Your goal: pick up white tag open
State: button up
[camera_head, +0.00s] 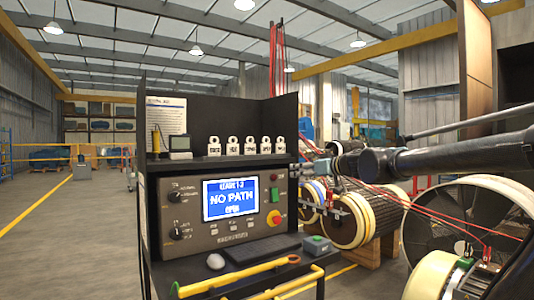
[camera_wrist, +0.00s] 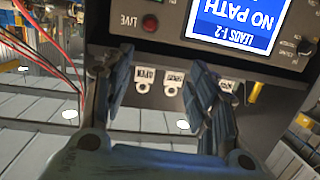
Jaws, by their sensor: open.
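The white open tag (camera_wrist: 144,80) is a small padlock-shaped tag that shows upside down in the wrist view, between the fingertips of my gripper (camera_wrist: 154,72). In the head view the open tag (camera_head: 281,146) is at the right end of a row of similar white tags on the console's shelf. My gripper is open with nothing held. Its fingers are spread to either side of the tag in the picture, and I cannot tell how far off the tag is. In the head view my arm reaches in from the right towards the shelf.
A second tag (camera_wrist: 174,79) stands close beside the open tag. The console (camera_head: 152,220) has a blue screen (camera_head: 229,198) reading NO PATH, below the shelf. A dark back panel (camera_head: 240,118) rises behind the tags. Red cables (camera_head: 277,60) hang behind it at the right.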

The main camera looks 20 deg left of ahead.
jog(key=t, duration=0.2)
send_near(267, 148)
jog(key=shift+m+y, duration=0.3)
jog(key=x, duration=1)
jog(key=shift+w+a+f, duration=0.2)
jog(key=shift+w+f, duration=0.05)
jog(key=shift+w, duration=0.05)
jog(key=c, duration=0.6)
